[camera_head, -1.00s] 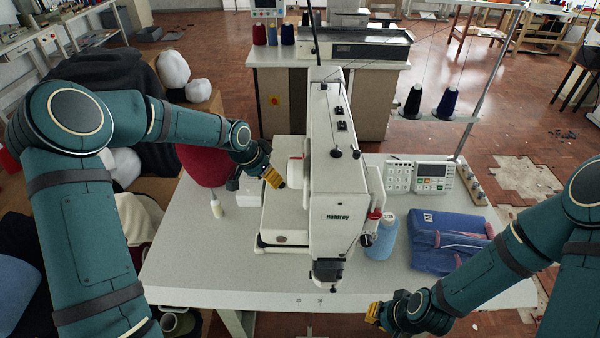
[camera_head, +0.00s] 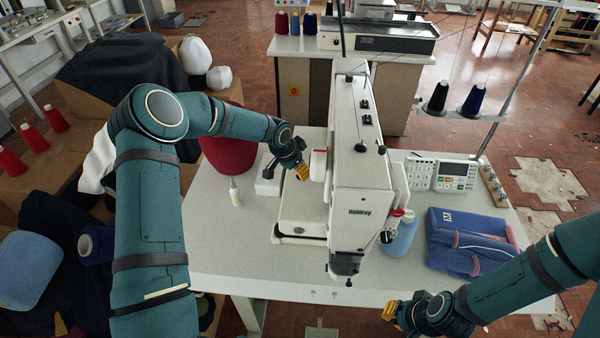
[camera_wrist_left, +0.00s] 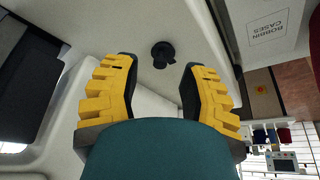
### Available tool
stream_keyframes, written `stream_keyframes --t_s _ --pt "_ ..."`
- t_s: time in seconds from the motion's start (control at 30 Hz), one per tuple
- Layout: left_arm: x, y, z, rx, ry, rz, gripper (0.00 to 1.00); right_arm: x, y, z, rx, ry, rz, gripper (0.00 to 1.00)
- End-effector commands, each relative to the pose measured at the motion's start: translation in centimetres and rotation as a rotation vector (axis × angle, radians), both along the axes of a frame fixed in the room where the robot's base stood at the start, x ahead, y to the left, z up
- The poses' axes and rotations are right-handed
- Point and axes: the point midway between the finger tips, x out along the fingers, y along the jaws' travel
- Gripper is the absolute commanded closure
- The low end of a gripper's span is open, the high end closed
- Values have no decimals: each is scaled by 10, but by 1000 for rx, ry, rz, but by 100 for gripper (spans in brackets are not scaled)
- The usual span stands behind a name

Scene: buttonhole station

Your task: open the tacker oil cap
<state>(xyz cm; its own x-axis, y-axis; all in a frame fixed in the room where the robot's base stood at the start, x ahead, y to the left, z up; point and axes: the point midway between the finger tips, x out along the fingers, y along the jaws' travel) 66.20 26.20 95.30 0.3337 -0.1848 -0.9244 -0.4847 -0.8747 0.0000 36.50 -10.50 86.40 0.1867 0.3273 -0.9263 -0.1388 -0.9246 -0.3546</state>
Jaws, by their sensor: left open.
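The tacker is the white sewing machine (camera_head: 362,210) standing on the table in the head view. My left gripper (camera_head: 303,173) is at the left side of its head, close to a white part (camera_head: 319,164) there. In the left wrist view my left gripper (camera_wrist_left: 158,90) has its yellow-and-black fingers spread, with nothing between them. A small round black knob (camera_wrist_left: 163,52), possibly the oil cap, shows on a white surface beyond and between the fingertips, apparently untouched. My right gripper (camera_head: 390,314) is low at the table's front edge; its finger opening is unclear.
On the table (camera_head: 240,265) are a white bottle (camera_head: 235,194), a red cone (camera_head: 228,142), a blue thread cone (camera_head: 401,238), a folded blue garment (camera_head: 470,240) and a control panel (camera_head: 441,174). The table's front left is clear.

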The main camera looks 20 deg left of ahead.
Motion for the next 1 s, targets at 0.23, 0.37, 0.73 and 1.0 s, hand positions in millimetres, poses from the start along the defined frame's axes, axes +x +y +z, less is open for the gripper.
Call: stream_keyframes --t_s 0.23,0.37,0.73,1.0 --pt "8 -5 -20 -1 -2 1 57 0 0 -1 0 0 0 100" --pt "9 -5 -22 -1 -2 1 57 0 0 -1 0 0 0 100" --pt "9 -5 -22 -1 -1 1 100 0 0 -1 0 0 0 100" --pt "9 -4 -21 -3 7 1 100 0 0 1 0 0 0 100"
